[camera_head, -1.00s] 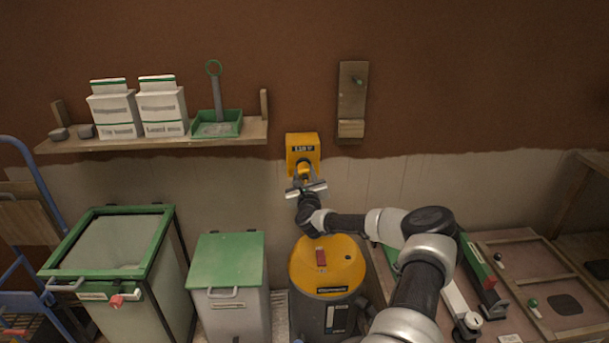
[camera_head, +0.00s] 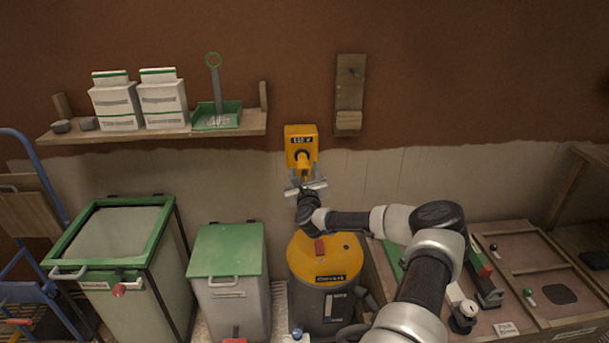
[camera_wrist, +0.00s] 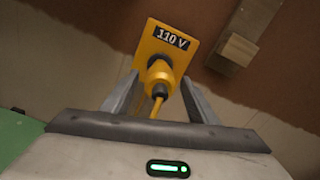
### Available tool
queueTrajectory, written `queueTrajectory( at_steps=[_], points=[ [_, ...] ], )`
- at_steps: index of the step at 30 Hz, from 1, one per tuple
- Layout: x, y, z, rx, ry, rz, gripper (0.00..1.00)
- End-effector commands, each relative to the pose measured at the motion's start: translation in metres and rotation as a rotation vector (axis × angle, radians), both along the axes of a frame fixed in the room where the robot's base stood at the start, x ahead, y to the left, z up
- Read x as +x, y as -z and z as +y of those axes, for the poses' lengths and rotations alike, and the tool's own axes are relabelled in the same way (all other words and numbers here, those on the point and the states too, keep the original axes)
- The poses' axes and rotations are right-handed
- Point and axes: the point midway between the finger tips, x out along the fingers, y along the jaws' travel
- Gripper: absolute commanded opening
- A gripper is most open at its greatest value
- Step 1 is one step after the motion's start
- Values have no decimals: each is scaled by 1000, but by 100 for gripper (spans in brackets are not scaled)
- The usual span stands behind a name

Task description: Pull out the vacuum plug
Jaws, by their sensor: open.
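A yellow wall socket box marked 110 V (camera_head: 300,134) is fixed to the wall above the vacuum. The plug (camera_head: 303,158) sits in its front, and it also shows in the wrist view (camera_wrist: 160,76) as a yellow body with a dark collar and a yellow cord. My gripper (camera_head: 305,180) is open at the socket, just below the plug. In the wrist view my gripper (camera_wrist: 155,95) has one finger on each side of the plug and cord. I cannot tell whether either finger touches. The vacuum (camera_head: 325,262) is a yellow-topped grey drum below.
A shelf (camera_head: 160,132) with white boxes and a green dustpan is on the wall at left. A wooden wall bracket (camera_head: 350,95) is right of the socket. Green-lidded bins (camera_head: 227,250) stand at lower left, a low bench (camera_head: 515,260) at right.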

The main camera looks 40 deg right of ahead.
Motion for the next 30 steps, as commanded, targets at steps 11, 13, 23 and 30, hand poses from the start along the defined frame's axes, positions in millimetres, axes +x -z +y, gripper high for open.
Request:
queueTrajectory(
  at_steps=[11,13,23,30],
  points=[
    [-50,-1,30,3,0,2,53],
    [-65,-1,39,2,-1,2,53],
    [-128,-1,77,3,1,1,53],
    [-147,0,90,1,0,1,53]
  ],
)
